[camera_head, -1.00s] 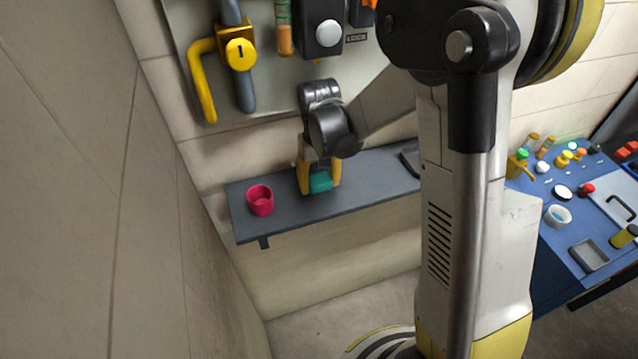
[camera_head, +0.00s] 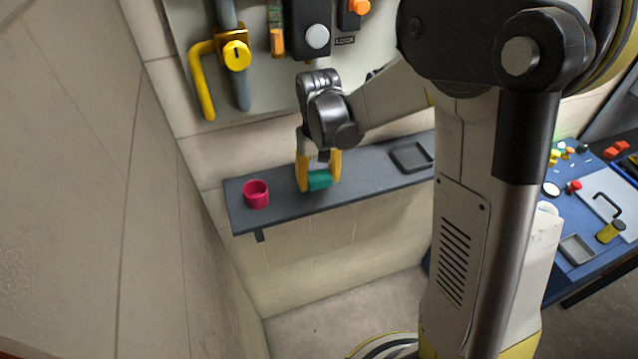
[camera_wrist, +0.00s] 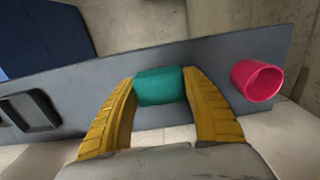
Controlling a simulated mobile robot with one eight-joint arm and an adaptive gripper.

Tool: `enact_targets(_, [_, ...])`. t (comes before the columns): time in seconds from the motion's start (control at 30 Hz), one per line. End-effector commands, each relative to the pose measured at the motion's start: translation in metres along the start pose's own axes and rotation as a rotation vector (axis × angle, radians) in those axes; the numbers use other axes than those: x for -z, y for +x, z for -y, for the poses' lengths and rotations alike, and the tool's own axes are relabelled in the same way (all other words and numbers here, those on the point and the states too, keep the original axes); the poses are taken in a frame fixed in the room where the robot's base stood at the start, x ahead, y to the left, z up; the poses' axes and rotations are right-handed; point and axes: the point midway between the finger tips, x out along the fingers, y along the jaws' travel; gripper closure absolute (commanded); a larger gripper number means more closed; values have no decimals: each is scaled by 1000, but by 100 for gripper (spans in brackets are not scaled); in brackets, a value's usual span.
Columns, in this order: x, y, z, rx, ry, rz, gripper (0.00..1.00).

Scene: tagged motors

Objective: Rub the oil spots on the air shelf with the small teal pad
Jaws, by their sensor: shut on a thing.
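The small teal pad (camera_head: 320,180) is held between the yellow fingers of my gripper (camera_head: 319,175), low over the dark grey air shelf (camera_head: 365,181) on the wall. The wrist view shows the pad (camera_wrist: 160,86) gripped between the two fingertips of my gripper (camera_wrist: 160,92), with the shelf (camera_wrist: 75,98) behind it. I cannot tell whether the pad touches the shelf. No oil spots can be made out on the visible shelf top; the gripper and pad hide part of it.
A pink-red cup (camera_head: 256,194) stands near the shelf's left end, also in the wrist view (camera_wrist: 257,80). A dark shallow tray (camera_head: 411,157) lies toward its right. Pipes and a yellow valve (camera_head: 235,55) are above. A blue workbench (camera_head: 588,210) with several items is at right.

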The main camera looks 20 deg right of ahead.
Motion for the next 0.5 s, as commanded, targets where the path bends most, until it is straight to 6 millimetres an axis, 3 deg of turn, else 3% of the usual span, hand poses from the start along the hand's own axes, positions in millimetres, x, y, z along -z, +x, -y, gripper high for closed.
enact_targets(0.3, [4, -31, 0, 0, 0, 0, 79])
enact_targets(0.5, [5, -36, 0, 0, 0, 0, 79])
